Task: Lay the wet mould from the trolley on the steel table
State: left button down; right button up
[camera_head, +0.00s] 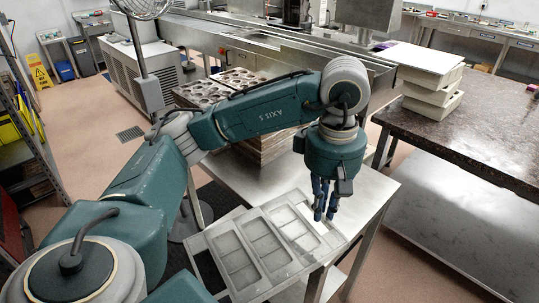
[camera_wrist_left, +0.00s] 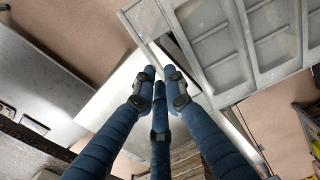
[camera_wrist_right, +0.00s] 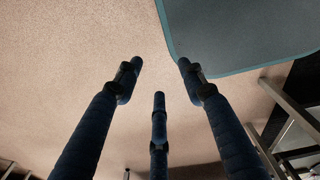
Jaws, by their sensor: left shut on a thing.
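The mould (camera_head: 234,262), a flat grey tray with several rectangular compartments, lies level or nearly so over the near part of a steel table (camera_head: 362,190). Its left part reaches past the table's edge; I cannot tell whether it rests on the top. My left gripper (camera_head: 325,212) points down at the mould's right edge, shut on it. In the left wrist view the left fingers (camera_wrist_left: 160,80) are close together beside the mould (camera_wrist_left: 222,45). My right gripper (camera_wrist_right: 158,82) shows only in its wrist view, fingers spread and empty above the floor.
Stacked brown moulds (camera_head: 205,92) stand behind my left arm. A dark stone-topped table (camera_head: 470,140) with stacked white trays (camera_head: 432,82) is at the right. A shelf rack (camera_head: 28,125) stands at the left. The steel table's right part is clear.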

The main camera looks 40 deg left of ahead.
pick_arm(q)
jog(key=w+a+r+m, duration=0.1)
jog(key=w+a+m, duration=0.35)
jog(key=m, duration=1.25)
jog(key=w+a+r+m, duration=0.25)
jog(key=a+m, duration=0.35)
jog(key=m, duration=1.1)
jog(key=shift+n, duration=0.3)
jog(key=f+p, duration=0.1)
jog(key=f, duration=1.4)
jog(key=shift+a+f+p, duration=0.2)
jog(key=shift+f+p, duration=0.05)
jog(key=shift+p, duration=0.15)
jog(key=shift+w+f+p, duration=0.1)
jog(key=shift+f+p, duration=0.4)
jog(key=shift+f, duration=2.1)
pick_arm(e)
jog(key=r, duration=0.3)
jog(key=shift+w+a, duration=0.2)
jog(key=shift+w, duration=0.05)
